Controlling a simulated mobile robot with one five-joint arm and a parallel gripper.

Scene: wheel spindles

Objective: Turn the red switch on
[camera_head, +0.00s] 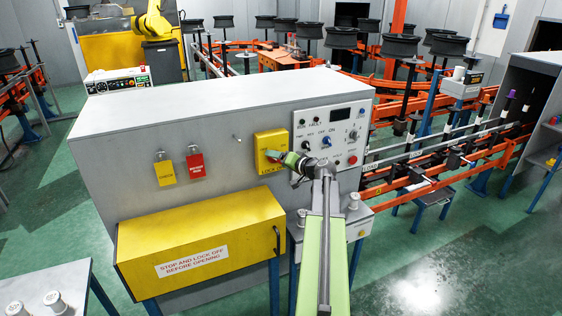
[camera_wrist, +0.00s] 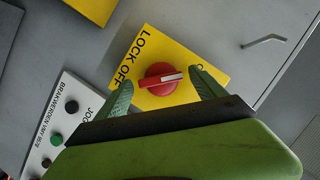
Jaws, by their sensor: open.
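In the wrist view, the two green fingers of my gripper (camera_wrist: 161,88) stand open, one on each side of the knob. I cannot tell whether either finger touches it. In the head view, my gripper (camera_head: 283,156) is at the yellow plate (camera_head: 271,138) on the grey cabinet's front, and it largely hides the red switch.
A control panel (camera_head: 318,120) with knobs is right of the plate. A hook (camera_wrist: 264,41) sticks out of the cabinet face. A yellow box (camera_head: 200,240) juts out below.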

